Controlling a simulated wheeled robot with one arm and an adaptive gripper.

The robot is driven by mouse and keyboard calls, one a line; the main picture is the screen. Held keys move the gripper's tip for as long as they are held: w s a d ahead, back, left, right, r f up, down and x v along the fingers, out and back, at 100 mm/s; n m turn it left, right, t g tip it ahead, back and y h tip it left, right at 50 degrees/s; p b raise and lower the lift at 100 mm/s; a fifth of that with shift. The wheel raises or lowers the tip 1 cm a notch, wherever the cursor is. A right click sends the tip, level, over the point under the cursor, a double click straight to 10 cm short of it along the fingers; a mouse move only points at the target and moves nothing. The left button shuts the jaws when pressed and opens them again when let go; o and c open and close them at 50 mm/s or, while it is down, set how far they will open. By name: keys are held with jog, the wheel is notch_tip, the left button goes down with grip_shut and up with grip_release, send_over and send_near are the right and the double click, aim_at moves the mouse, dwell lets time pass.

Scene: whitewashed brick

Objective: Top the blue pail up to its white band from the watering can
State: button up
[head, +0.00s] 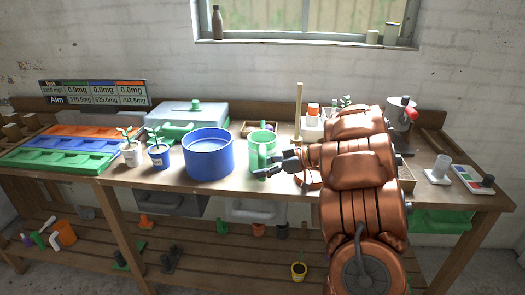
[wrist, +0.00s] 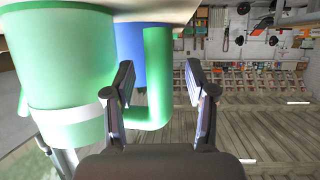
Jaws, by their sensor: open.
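The blue pail (head: 208,160) stands upright on the bench, left of centre; part of it shows behind the green vessel in the wrist view (wrist: 130,50). I cannot make out a white band or the level inside. The green watering can (head: 263,151), with a pale band, stands just right of the pail. In the wrist view its body (wrist: 62,65) fills the left, and its upright green handle (wrist: 158,80) appears between my fingers. My gripper (head: 268,170) is open at the can's front; contact with the handle cannot be told in the wrist view (wrist: 160,85).
Two small potted plants (head: 145,155) stand left of the pail, near coloured trays (head: 60,150). A grey case (head: 187,112) lies behind. A wooden stick (head: 299,110) rises behind my arm. A readout board (head: 92,93) stands at the back left.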

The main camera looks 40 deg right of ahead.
jog(key=shift+w+a+f, duration=0.15)
jog(key=shift+w+a, duration=0.05)
grip_shut()
dwell(0.5)
